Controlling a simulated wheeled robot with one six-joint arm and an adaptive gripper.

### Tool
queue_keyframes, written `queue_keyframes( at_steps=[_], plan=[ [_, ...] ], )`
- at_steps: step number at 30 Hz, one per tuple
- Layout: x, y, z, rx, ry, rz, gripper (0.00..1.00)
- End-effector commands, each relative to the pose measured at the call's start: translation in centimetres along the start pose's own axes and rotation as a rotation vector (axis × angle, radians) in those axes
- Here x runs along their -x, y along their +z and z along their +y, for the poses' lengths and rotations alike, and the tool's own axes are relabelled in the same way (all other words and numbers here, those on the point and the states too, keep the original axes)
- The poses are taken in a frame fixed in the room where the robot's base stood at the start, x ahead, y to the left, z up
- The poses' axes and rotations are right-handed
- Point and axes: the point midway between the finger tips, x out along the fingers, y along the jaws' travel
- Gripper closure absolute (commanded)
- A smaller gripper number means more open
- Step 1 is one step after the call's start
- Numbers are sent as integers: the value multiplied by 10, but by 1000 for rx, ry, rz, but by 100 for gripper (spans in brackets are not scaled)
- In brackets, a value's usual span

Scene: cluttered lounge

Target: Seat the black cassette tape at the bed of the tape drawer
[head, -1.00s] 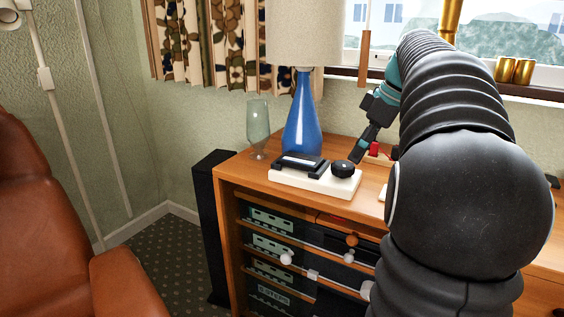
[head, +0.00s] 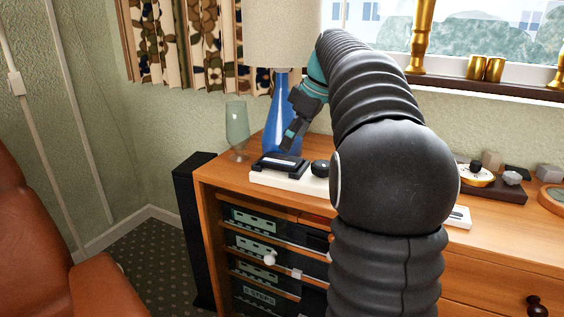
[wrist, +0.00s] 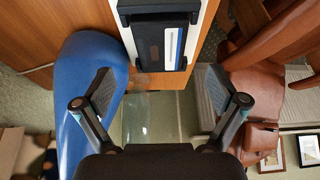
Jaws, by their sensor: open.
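The black cassette tape (wrist: 153,48), with a pale blue-striped label strip, lies in the upper middle of the wrist view. It shows as a small dark slab in the head view (head: 279,164). It lies against a black bar-like part (wrist: 158,9), seemingly of the tape drawer, on a white base (head: 262,179) with a round black knob (head: 320,168). I cannot tell whether the tape is fully down in the bed. My gripper (wrist: 157,82) is open and empty. In the head view my gripper (head: 291,136) is above the tape, pointing down, with a gap between.
The blue lamp (head: 276,112) stands close behind my gripper, and a glass goblet (head: 237,130) is left of it. The wooden cabinet (head: 213,184) holds stereo units. A dark tray (head: 492,190) with small items is at right. A leather armchair (head: 100,285) is at left.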

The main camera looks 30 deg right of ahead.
Motion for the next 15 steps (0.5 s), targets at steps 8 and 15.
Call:
queue_keyframes(
  at_steps=[8, 15],
  plan=[
    [-41, -2, -1, 1, -3, -1, 4],
    [-51, -2, 0, 0, 0, 0, 4]
  ],
)
